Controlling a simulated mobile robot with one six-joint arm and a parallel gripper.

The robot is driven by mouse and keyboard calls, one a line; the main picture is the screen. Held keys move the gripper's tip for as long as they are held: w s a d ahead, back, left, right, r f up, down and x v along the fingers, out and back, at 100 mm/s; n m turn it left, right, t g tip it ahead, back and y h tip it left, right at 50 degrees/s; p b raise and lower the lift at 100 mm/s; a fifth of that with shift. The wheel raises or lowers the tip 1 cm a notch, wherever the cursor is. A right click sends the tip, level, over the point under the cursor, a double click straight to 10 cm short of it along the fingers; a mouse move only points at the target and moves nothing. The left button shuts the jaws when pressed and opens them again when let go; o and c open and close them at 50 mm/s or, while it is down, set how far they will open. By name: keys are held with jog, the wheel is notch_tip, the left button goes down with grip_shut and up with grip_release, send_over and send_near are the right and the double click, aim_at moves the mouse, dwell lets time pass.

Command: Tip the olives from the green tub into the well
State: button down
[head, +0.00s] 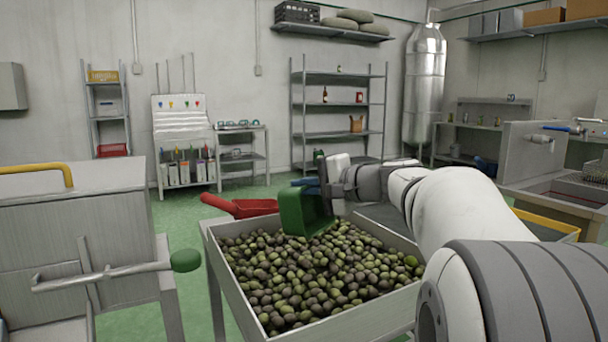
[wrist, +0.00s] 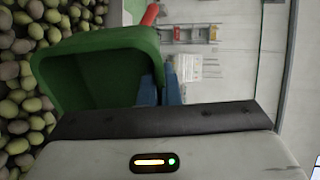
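The green tub (head: 305,210) hangs in my gripper (head: 313,184) above the well (head: 338,318), tilted well over to one side. The well is a grey metal bin with a broad heap of olives (head: 310,275) in it. In the wrist view the blue fingers of my gripper (wrist: 168,88) are closed on the tub's wall. The tub (wrist: 95,82) shows its dark inside there, and I see no olives in the part that shows. The olives (wrist: 20,80) in the well lie along the left of that view.
A red scoop (head: 240,206) lies at the well's back left edge. A metal machine (head: 75,230) with a green-knobbed lever stands to the left. A sink bench (head: 560,190) is at the right. Green floor is open behind the well at left.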

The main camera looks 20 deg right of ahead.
jog(key=shift+w+a+r+g+h+p, duration=0.5)
jog(key=shift+g+h+p, duration=0.25)
jog(key=shift+p, duration=2.25)
jog(key=w+g+h+p, duration=0.1)
jog(key=p, duration=0.5)
jog(key=a+g+h+p, duration=0.1)
jog(key=p, duration=0.5)
jog(key=shift+w+a+f+g, duration=0.1)
jog(key=shift+w+f+g, duration=0.25)
jog(key=shift+w+a+p, duration=0.1)
jog(key=shift+w+p, duration=0.05)
jog(key=shift+p, duration=0.85)
jog(key=g+p, duration=0.1)
jog(key=p, duration=0.2)
jog(key=shift+w+a+f+h, duration=0.15)
jog(key=shift+h, duration=0.2)
jog(key=shift+p, duration=0.5)
jog(key=shift+w+p, duration=0.1)
jog(key=shift+p, duration=0.4)
jog(key=p, duration=0.3)
jog(key=shift+w+a+f+g+h, duration=0.1)
jog(key=shift+a+f+g+h, duration=0.05)
jog(key=shift+f+g+h, duration=0.2)
jog(key=shift+g+p, duration=0.25)
jog(key=shift+p, duration=0.25)
jog(key=p, duration=0.3)
jog(key=shift+w+a+f+h, duration=0.1)
jog(key=shift+w+f+h, duration=0.05)
jog(key=shift+f+h, duration=0.1)
